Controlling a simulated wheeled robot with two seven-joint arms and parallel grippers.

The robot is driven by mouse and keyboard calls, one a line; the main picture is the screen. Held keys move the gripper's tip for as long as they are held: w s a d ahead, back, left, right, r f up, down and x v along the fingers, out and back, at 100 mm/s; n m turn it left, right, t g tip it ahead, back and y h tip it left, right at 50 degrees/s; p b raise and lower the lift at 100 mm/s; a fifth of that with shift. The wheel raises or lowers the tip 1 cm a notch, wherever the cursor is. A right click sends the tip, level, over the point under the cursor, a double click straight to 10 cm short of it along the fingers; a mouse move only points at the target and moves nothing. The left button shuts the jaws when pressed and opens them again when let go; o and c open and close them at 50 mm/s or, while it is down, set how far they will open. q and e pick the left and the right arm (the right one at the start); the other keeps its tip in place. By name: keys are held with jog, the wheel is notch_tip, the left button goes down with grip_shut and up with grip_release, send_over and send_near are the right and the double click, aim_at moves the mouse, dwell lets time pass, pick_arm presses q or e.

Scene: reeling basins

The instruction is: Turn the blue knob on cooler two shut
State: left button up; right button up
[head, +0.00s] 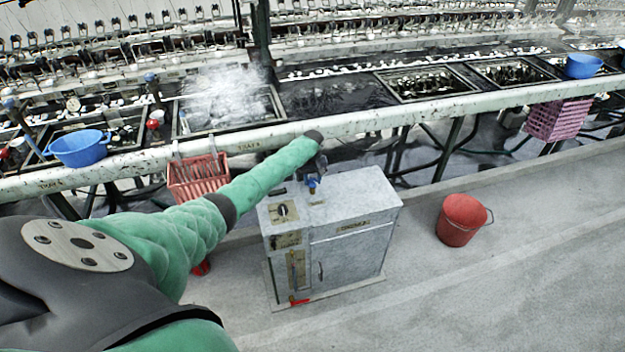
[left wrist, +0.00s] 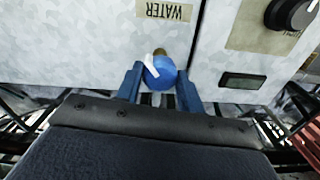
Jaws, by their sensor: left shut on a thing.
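The blue knob (head: 312,184) is on top of a pale grey cabinet, the cooler (head: 350,250), in the middle of the head view. In the left wrist view the knob (left wrist: 160,73) is round and blue with a white mark, beside a WATER label (left wrist: 165,11). My left gripper (head: 316,172) reaches over the cooler top. In the left wrist view its blue fingers (left wrist: 161,88) are on both sides of the knob, shut on it. The arm partly hides the gripper in the head view. My right gripper is out of view.
A black dial (left wrist: 290,13) sits near the knob. A red bucket (head: 462,219) stands on the floor right of the cooler. A red basket (head: 198,180) hangs from the white rail behind it. Blue bowls (head: 80,148) sit on the rail. The floor at front right is clear.

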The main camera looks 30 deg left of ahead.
pick_arm(q)
jog(key=m, duration=0.3)
jog(key=shift+m, duration=2.1)
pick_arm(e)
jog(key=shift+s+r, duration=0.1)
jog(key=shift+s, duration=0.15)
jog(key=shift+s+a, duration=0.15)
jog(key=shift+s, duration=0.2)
